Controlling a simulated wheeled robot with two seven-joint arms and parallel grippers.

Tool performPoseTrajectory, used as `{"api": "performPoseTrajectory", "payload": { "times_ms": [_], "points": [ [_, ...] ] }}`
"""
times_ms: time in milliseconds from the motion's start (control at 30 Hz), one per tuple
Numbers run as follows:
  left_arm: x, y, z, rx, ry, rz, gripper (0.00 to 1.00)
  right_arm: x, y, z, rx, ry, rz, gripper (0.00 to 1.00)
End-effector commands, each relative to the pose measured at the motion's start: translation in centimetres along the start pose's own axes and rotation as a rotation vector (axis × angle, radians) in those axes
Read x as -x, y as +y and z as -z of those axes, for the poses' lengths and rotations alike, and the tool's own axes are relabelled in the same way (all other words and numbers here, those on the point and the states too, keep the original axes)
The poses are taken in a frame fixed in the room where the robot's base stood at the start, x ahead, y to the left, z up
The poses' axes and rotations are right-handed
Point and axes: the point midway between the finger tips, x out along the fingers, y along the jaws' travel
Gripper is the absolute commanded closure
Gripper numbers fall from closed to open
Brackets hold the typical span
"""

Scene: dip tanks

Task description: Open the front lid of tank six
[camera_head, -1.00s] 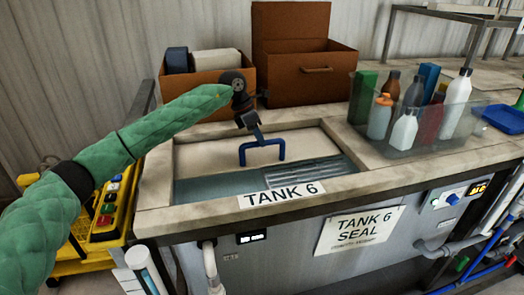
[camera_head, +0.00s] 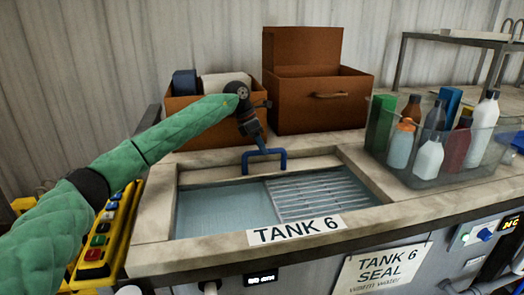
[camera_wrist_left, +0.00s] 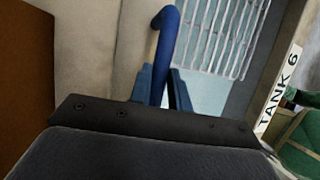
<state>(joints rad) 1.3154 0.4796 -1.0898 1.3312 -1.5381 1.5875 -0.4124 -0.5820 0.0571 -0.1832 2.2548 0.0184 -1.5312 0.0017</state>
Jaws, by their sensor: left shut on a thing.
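Tank six, marked by a TANK 6 label (camera_head: 295,230), shows a wide opening with water (camera_head: 225,212) and a slatted rack (camera_head: 318,195). Its pale lid (camera_head: 212,174) shows as a narrow strip along the far side of the opening. A blue handle (camera_head: 277,160) stands on the lid. My left gripper (camera_head: 262,149) is shut on this handle from above and behind. In the left wrist view the handle (camera_wrist_left: 166,30) runs between the blue fingers (camera_wrist_left: 163,88). My right gripper is not in view.
Two brown boxes (camera_head: 318,103) stand just behind the tank, close to my left gripper. A clear bin (camera_head: 440,165) of bottles stands on the counter at the right. A yellow button panel (camera_head: 98,240) is at the left, under my left arm.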

Motion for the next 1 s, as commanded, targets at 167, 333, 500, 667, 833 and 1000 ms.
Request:
{"api": "performPoseTrajectory", "payload": {
  "times_ms": [167, 333, 500, 667, 833, 1000],
  "points": [
    [0.0, 0.1, 0.0, 0.000, 0.001, 0.000, 1.00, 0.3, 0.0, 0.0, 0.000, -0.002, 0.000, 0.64],
    [0.0, 0.1, 0.0, 0.000, 0.001, 0.000, 1.00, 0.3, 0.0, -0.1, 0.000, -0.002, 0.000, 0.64],
    [0.0, 0.1, 0.0, 0.000, 0.001, 0.000, 0.64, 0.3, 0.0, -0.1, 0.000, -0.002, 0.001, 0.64],
    [0.0, 0.1, 0.0, 0.000, 0.001, 0.000, 0.59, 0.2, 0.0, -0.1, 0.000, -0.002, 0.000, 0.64],
    [0.1, 0.1, 0.0, 0.000, 0.000, 0.000, 0.59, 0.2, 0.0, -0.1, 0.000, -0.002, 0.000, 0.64],
    [1.1, 0.1, 0.0, 0.000, -0.001, -0.002, 0.59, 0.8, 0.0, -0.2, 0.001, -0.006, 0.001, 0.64]
  ]
}}
